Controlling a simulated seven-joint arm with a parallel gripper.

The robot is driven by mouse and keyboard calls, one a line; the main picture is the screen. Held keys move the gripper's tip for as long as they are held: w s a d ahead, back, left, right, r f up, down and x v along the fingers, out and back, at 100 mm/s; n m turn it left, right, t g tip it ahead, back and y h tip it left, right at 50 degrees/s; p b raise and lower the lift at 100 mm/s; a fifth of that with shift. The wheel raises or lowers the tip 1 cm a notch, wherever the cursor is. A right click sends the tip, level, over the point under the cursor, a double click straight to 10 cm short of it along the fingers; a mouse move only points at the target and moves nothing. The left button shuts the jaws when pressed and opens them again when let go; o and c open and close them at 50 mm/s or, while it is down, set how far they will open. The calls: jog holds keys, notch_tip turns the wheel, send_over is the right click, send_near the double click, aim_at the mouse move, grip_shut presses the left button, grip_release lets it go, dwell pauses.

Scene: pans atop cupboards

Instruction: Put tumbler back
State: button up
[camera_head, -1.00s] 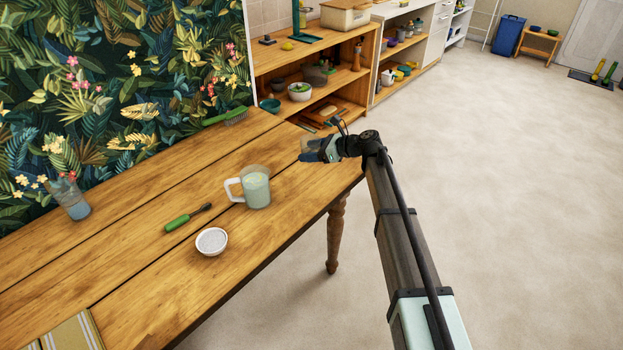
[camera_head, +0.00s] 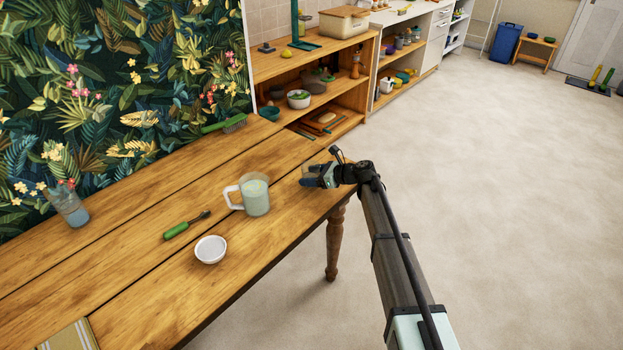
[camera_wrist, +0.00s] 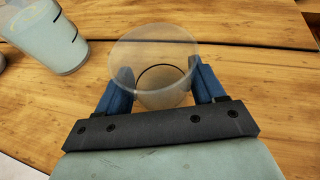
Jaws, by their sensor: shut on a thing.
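A clear, empty-looking tumbler (camera_wrist: 155,50) is between the two blue fingers of my gripper (camera_wrist: 160,88) in the wrist view. The fingers are shut on its sides, and its round rim faces the camera. In the head view my gripper (camera_head: 308,176) is over the right end of the wooden table (camera_head: 150,285), right of the glass mug. There the tumbler is small and hard to make out against the wood. I cannot tell whether its base touches the table.
A handled glass mug (camera_head: 256,196) of pale liquid stands left of my gripper. A white bowl (camera_head: 210,249), a green-handled tool (camera_head: 178,230), a green brush (camera_head: 224,124) and a flower glass (camera_head: 72,208) are on the table. Open shelves (camera_head: 345,100) stand behind its far end.

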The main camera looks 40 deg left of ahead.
jog(key=shift+f, duration=0.55)
jog(key=shift+f, duration=0.2)
jog(key=o, duration=1.4)
jog(key=shift+r, duration=0.2)
jog(key=v, duration=1.2)
jog(key=shift+f, duration=0.1)
